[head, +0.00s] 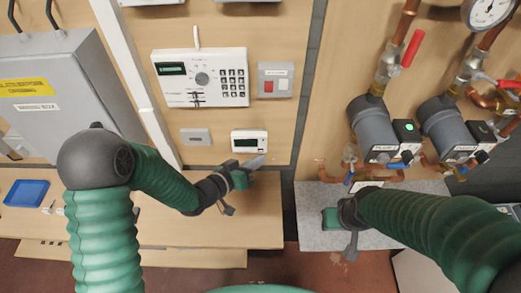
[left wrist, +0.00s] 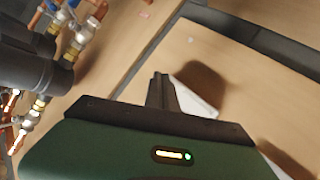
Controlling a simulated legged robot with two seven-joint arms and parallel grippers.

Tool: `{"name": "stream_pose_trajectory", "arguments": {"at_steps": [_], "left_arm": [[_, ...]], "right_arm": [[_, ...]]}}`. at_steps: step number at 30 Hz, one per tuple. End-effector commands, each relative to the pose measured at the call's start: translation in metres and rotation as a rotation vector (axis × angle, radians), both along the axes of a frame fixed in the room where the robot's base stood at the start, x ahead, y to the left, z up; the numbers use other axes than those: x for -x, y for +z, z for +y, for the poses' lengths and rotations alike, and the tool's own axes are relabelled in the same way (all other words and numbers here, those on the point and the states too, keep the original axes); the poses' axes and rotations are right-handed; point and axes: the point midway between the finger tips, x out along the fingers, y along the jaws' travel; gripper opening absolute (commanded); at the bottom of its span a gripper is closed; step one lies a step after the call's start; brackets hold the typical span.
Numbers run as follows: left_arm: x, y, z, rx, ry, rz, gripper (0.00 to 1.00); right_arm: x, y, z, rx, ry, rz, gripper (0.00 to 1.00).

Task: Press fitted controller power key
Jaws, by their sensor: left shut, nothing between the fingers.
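A small white controller (head: 249,136) with a dark display is fitted on the wooden wall panel in the head view. I cannot make out its power key. My left gripper (head: 256,162) is shut and empty, its tip at the lower edge of this controller; I cannot tell whether they touch. In the left wrist view the shut fingers (left wrist: 160,85) point at the wood, with a white casing (left wrist: 196,97) partly hidden behind them. My right gripper (head: 345,218) is low at the right over a grey slab; its fingers are not clear.
A larger white keypad unit (head: 201,78) is above, with a grey switch box (head: 275,80) beside it and a small grey plate (head: 196,136) left of the controller. Pumps (head: 371,127) and copper pipes stand at the right. A blue tray (head: 27,193) lies far left.

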Motion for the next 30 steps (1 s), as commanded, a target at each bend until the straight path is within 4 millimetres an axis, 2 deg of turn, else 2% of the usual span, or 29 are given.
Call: {"name": "stream_pose_trajectory", "arguments": {"at_steps": [7, 21, 30], "left_arm": [[0.004, 0.0, 0.0, 0.001, 0.0, 0.001, 0.0], [0.048, 0.0, 0.0, -0.001, 0.0, 0.001, 0.0], [0.05, 0.0, 0.0, 0.0, 0.0, 0.0, 0.0]], "right_arm": [[0.0, 0.0, 0.0, 0.0, 0.0, 0.0, 0.36], [0.0, -0.002, 0.0, 0.0, 0.0, 0.0, 0.36], [0.0, -0.002, 0.0, 0.0, 0.0, 0.0, 0.36]]}}
